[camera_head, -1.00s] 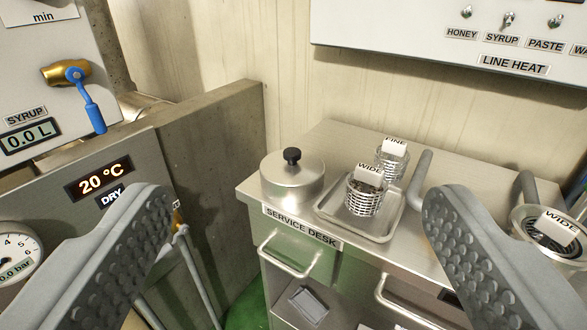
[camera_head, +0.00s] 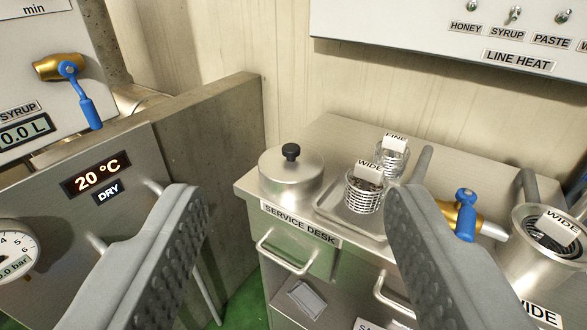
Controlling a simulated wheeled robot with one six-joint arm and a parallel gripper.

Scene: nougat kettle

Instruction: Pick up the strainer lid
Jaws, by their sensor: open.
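A round steel lid with a black knob (camera_head: 291,178) sits on the left end of the service desk (camera_head: 335,133). It looks like the strainer lid, but it bears no label that I can read. Its top and near side show clearly, and nothing covers it. My gripper (camera_head: 297,198) is open and empty. Its two grey, studded fingers reach in from the lower left and lower right. In the picture the lid lies between and beyond the fingertips, apart from both.
Right of the lid, a tray (camera_head: 334,217) holds a basket marked WIDE (camera_head: 364,193); a FINE basket (camera_head: 392,158) stands behind. A brass valve (camera_head: 462,214) and a WIDE strainer pot (camera_head: 545,255) are at right. A grey wall panel (camera_head: 215,165) stands left of the desk.

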